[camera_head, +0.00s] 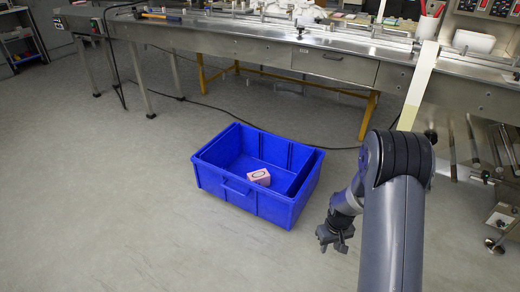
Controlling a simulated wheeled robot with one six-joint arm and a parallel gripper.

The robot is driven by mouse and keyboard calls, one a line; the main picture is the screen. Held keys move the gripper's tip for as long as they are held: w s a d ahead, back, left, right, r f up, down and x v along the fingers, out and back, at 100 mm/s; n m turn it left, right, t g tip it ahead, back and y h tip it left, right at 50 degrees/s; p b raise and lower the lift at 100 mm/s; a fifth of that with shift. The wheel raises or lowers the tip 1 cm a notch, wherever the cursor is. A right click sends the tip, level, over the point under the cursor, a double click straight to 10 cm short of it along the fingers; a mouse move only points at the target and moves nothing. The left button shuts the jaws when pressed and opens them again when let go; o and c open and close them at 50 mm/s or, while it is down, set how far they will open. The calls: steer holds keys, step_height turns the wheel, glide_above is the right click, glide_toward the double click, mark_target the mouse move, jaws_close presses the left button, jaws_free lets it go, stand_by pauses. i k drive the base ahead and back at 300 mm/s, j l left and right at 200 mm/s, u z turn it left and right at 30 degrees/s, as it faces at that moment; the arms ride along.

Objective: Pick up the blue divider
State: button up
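A blue crate (238,190) stands on the floor in the middle of the view, with its open top up. Inside it, along the right wall, runs a blue panel (300,174) that looks like the divider; it is the same blue as the crate, so its edges are hard to tell. A small pink and white box (259,177) lies in the crate, left of the panel. My gripper (335,243) hangs right of the crate and apart from it. It appears to hold nothing; its fingers are too small and dark to tell open from shut.
A long steel machine table (270,50) with yellow legs (369,115) stands behind the crate. A black cable (215,107) runs over the floor behind it. The grey floor (110,210) left and in front is clear. Metal machine parts (497,150) stand at the right.

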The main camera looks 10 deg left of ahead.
mark_target(223, 153)
steer(key=i+j+z, duration=0.3)
steer(key=j+z, duration=0.3)
steer(key=j, duration=0.25)
steer(key=i+j+z, duration=0.15)
steer(key=j+z, duration=0.15)
steer(key=j, duration=0.2)
steer(key=j+z, duration=0.25)
steer(key=j, duration=0.25)
steer(key=j+z, duration=0.35)
steer(key=j, duration=3.7)
steer(key=k+j, duration=0.05)
steer(key=k, duration=0.05)
